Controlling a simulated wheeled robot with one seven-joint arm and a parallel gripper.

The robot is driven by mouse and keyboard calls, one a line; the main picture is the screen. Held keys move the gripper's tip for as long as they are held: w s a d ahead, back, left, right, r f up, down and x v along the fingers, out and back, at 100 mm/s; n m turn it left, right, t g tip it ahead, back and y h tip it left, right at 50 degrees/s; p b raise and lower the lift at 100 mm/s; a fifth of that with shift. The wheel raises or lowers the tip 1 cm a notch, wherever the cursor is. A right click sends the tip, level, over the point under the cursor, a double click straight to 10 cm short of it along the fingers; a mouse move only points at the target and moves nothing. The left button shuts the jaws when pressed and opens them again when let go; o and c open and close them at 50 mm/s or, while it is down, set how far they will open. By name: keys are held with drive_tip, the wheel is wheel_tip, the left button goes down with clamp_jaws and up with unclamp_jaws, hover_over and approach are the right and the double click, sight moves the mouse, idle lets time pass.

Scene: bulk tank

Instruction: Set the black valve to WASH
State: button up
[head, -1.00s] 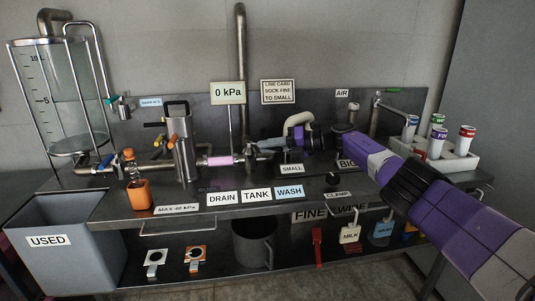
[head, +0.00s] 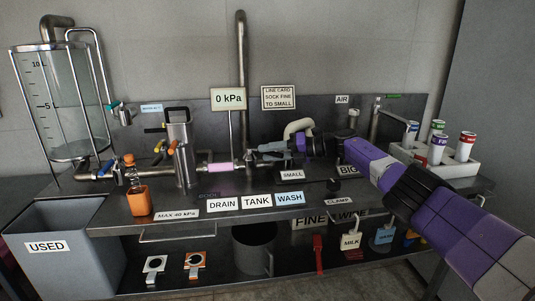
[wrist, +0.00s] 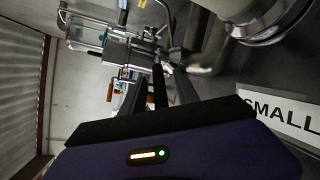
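My gripper (head: 268,148) reaches in from the right in the head view, its fingers pointing left beside the pipe in the middle of the bench. In the wrist view my gripper (wrist: 158,90) shows two dark fingers spread apart. A thin black bar (wrist: 160,85) shows between them; I cannot tell whether it is the black valve's handle or whether it touches a finger. The WASH label (head: 289,198) is light blue and sits right of the TANK label (head: 256,201) and the DRAIN label (head: 222,203). The black valve's setting cannot be made out.
A gauge sign (head: 228,98) reads 0 kPa. A steel cylinder (head: 181,150) with orange and black handles stands left of the pink tube (head: 222,167). An orange container (head: 139,201) is at the front left. A white rack (head: 455,160) of capped containers is at the right.

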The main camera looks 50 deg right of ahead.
drive_tip(key=p+v, duration=0.1)
drive_tip(key=v, duration=0.6)
idle(0.5)
